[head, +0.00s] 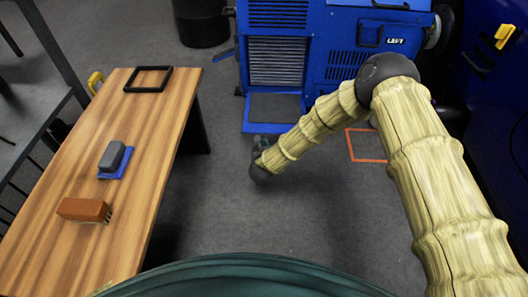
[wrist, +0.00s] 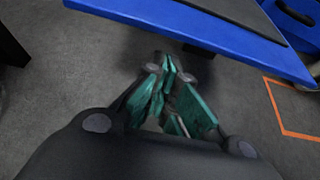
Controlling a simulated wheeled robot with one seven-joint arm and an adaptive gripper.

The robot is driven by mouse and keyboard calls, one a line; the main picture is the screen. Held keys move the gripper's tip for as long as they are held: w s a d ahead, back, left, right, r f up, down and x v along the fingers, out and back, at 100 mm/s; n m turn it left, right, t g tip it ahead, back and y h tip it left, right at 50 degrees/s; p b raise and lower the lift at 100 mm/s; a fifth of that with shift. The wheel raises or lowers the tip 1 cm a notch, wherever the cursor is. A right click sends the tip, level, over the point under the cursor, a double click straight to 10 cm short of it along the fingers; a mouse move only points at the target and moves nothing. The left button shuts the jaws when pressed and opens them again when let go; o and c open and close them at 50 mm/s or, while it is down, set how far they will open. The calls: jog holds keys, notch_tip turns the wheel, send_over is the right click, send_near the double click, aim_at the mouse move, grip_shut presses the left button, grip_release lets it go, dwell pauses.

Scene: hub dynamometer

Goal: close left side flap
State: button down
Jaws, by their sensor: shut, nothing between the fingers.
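The blue machine (head: 325,50) stands at the back and bears a "LEFT" label (head: 395,41). Its side flap (head: 272,108), a grey panel in a blue frame, looks folded down and open below a grille (head: 277,62). In the wrist view the blue edge of what looks like this flap (wrist: 205,32) crosses the top, just beyond my fingertips. My gripper (head: 262,146) is low over the floor in front of the flap, mostly hidden by my wrist. In the wrist view its green fingers (wrist: 174,92) are shut and empty. I cannot tell whether they touch the flap.
A wooden table (head: 62,240) on the left holds a black frame (head: 148,79), a grey block on a blue pad (head: 112,158) and a brown brush (head: 84,210). An orange square (head: 366,146) marks the floor. A dark bin (head: 202,22) stands behind. The floor between table and machine is clear.

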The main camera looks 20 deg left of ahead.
jog(key=shift+w+a+r+b, duration=0.15)
jog(key=shift+r+b, duration=0.7)
jog(key=shift+r, duration=1.15)
jog(key=shift+w+r, duration=0.1)
jog(key=shift+r, duration=0.05)
